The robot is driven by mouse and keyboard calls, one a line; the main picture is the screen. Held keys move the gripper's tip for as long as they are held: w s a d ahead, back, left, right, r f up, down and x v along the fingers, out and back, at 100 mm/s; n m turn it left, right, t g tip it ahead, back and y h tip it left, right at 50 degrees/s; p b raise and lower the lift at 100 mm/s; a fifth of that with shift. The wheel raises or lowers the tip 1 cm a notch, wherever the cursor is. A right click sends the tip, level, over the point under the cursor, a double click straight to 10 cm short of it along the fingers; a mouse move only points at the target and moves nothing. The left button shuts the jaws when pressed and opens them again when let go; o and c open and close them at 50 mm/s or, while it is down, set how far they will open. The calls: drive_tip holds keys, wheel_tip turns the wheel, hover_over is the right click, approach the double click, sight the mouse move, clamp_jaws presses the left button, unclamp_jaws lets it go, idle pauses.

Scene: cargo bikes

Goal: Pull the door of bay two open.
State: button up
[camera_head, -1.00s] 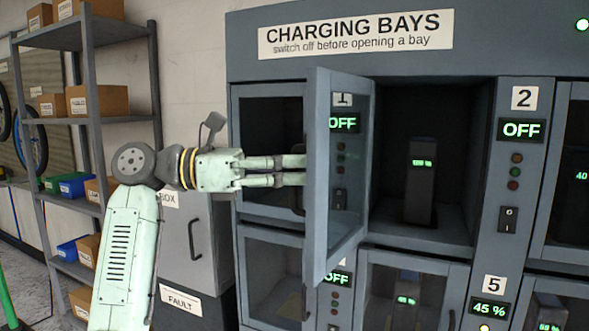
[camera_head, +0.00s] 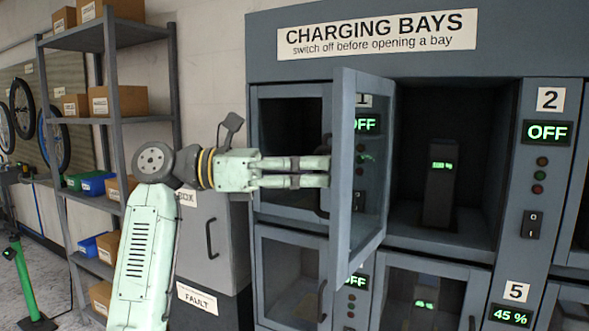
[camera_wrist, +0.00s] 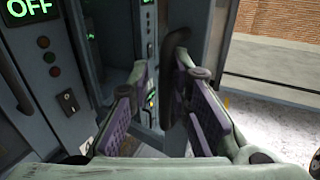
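The glass-panelled door (camera_head: 344,190) of bay two stands swung out from the cabinet, hinged on its left side. The bay's dark interior (camera_head: 415,130) is exposed, with a battery (camera_head: 440,185) standing in it. The panel marked 2 (camera_head: 545,130), right of the opening, reads OFF. My gripper (camera_head: 328,172) is at the outer face of the open door, near its free edge. In the wrist view, its purple-padded fingers (camera_wrist: 160,78) are apart. A dark curved handle (camera_wrist: 174,75) shows near the right fingertip; I cannot tell whether they touch.
Bay one (camera_head: 285,140) is shut behind my gripper. More closed bays (camera_head: 290,280) line the lower row. A grey cabinet labelled FAULT (camera_head: 215,245) stands left of the bays. Shelves with boxes (camera_head: 110,125) and a green stand (camera_head: 25,280) are farther left, with open floor there.

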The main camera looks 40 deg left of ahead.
drive_tip(key=v, duration=1.2)
drive_tip(key=shift+w, duration=0.1)
